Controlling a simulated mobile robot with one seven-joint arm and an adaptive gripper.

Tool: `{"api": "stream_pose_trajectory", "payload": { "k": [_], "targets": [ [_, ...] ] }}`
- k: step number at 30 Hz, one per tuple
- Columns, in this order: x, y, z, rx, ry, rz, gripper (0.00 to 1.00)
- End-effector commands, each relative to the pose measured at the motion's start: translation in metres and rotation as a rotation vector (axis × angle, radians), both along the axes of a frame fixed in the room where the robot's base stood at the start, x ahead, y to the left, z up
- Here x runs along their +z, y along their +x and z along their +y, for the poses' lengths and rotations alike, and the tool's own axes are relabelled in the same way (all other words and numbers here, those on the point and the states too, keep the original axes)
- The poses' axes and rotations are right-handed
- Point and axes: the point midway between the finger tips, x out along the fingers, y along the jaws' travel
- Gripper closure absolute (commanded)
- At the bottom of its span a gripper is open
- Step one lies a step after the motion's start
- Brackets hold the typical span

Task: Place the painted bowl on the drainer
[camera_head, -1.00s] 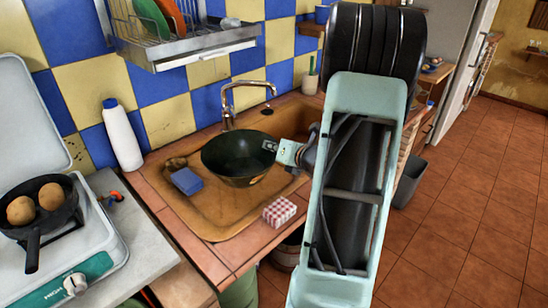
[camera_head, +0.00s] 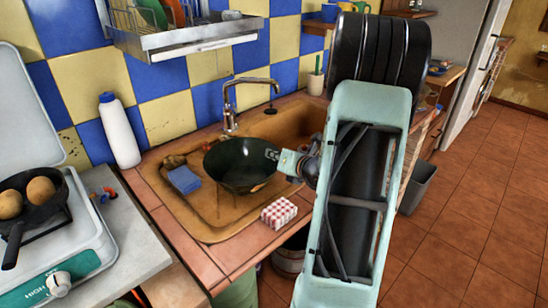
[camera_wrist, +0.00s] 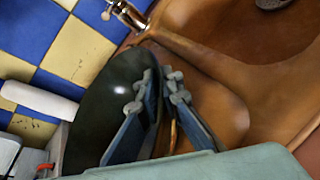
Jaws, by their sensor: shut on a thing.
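The dark painted bowl (camera_head: 240,166) is held above the left part of the brown sink, its inside facing up and toward the camera. My gripper (camera_head: 281,157) is shut on the bowl's right rim. In the wrist view the two fingers (camera_wrist: 160,98) pinch the rim of the bowl (camera_wrist: 98,115) between them. The drainer (camera_head: 193,40) is a metal rack on the tiled wall, above and left of the bowl, holding a green plate (camera_head: 146,14) and an orange plate (camera_head: 180,18). Its top is cut off by the picture edge.
The faucet (camera_head: 232,108) rises right behind the bowl. A white bottle (camera_head: 119,132) stands at the sink's left. A blue sponge (camera_head: 184,180) and a checkered box (camera_head: 279,213) lie by the sink. A pan (camera_head: 33,198) sits on the stove at left.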

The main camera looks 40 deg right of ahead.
Motion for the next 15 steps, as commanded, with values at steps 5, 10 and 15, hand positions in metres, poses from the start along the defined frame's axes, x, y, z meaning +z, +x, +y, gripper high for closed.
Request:
{"api": "stream_pose_trajectory", "payload": {
  "k": [5, 10, 15],
  "targets": [
    [-0.0004, -0.0002, 0.0005, 0.001, 0.001, 0.002, 0.80],
    [-0.0001, -0.0001, 0.0004, 0.000, 0.000, 0.001, 0.77],
    [0.0010, -0.0018, 0.0003, 0.000, 0.000, 0.001, 0.77]
  ]
}}
